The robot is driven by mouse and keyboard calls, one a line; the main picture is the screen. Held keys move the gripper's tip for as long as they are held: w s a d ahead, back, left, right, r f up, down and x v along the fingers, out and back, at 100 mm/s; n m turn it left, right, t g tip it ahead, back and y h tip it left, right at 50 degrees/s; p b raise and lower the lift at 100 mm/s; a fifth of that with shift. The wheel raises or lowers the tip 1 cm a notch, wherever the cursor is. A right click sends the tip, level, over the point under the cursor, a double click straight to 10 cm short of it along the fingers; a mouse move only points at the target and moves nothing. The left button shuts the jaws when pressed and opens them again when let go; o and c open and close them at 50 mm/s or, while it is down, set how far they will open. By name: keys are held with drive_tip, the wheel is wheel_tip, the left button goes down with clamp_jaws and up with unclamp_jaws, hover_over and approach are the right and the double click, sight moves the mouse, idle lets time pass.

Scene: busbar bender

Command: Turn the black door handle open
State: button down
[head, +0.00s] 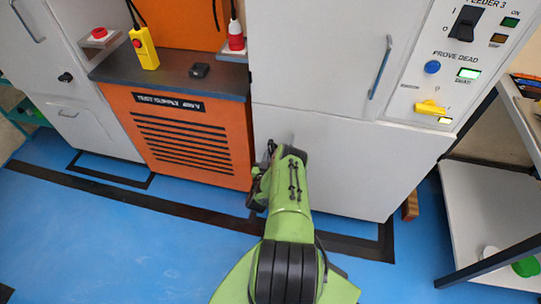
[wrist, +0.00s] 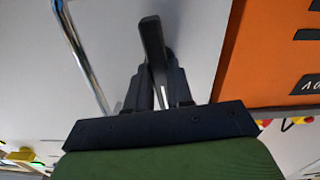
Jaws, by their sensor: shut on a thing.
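The black door handle (wrist: 153,42) shows in the wrist view on the pale grey cabinet door. It sticks up from between the two dark fingers of my gripper (wrist: 158,80), which is shut on it. In the head view my gripper (head: 267,163) is at the lower left of the grey cabinet door (head: 345,165), beside the orange unit. My green arm hides most of the handle there, so I cannot tell its angle from that view.
The orange test supply unit (head: 180,130) stands close on the left. A silver pull bar (head: 381,68) is on the cabinet door above, and it also shows in the wrist view (wrist: 82,55). A grey shelf (head: 480,215) stands at right. The blue floor (head: 110,240) at left is clear.

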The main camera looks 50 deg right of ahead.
drive_tip(key=shift+m, duration=0.7)
drive_tip(key=c, duration=1)
unclamp_jaws()
